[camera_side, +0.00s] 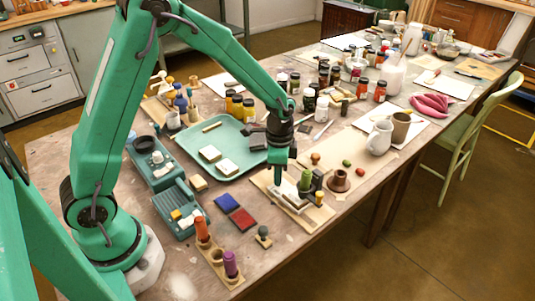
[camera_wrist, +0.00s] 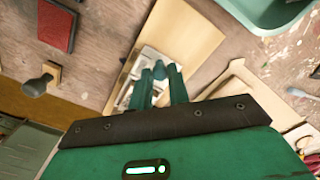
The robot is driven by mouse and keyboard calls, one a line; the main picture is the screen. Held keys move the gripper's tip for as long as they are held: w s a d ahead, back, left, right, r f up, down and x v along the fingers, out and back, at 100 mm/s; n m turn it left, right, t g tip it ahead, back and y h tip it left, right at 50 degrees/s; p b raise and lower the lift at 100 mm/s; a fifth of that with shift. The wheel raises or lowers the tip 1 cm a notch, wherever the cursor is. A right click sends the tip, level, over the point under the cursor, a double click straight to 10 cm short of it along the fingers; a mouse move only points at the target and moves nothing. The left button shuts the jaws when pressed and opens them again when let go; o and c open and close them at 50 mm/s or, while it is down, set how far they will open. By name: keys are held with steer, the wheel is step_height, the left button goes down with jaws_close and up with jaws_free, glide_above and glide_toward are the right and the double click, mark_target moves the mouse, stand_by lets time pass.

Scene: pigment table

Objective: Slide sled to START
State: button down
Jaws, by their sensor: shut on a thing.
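A light wooden board (camera_side: 262,183) lies near the front edge of the table, and it also shows in the wrist view (camera_wrist: 190,28). On it sits a pale grey-white piece that looks like the sled (camera_side: 292,202), seen in the wrist view beside my fingers (camera_wrist: 127,88). My gripper (camera_side: 279,178) points down over the board. In the wrist view my gripper's fingers (camera_wrist: 160,70) are close together at the sled and hide the part they hold. I cannot make out a START mark.
A teal tray (camera_side: 230,172) lies behind left. Blue (camera_side: 227,202) and red (camera_side: 243,220) pads lie in front left.

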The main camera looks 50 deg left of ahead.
steer(key=c, duration=1.3)
jaws_free()
steer(key=shift+c, duration=0.2)
step_height(320, 180, up, 8)
steer(key=shift+f, duration=0.25)
steer(key=shift+r, duration=0.2)
steer(key=s+a+r+n+t, duration=0.1)
steer(key=s+r+n, duration=0.3)
steer(key=s, duration=0.5)
steer(key=s+a+r+n+t, duration=0.2)
steer(key=s+r+n+t, duration=0.2)
steer(key=s+r, duration=0.5)
steer(key=shift+s+a+r+n+t, duration=0.3)
steer(key=shift+s+n, duration=0.2)
steer(key=shift+s, duration=0.3)
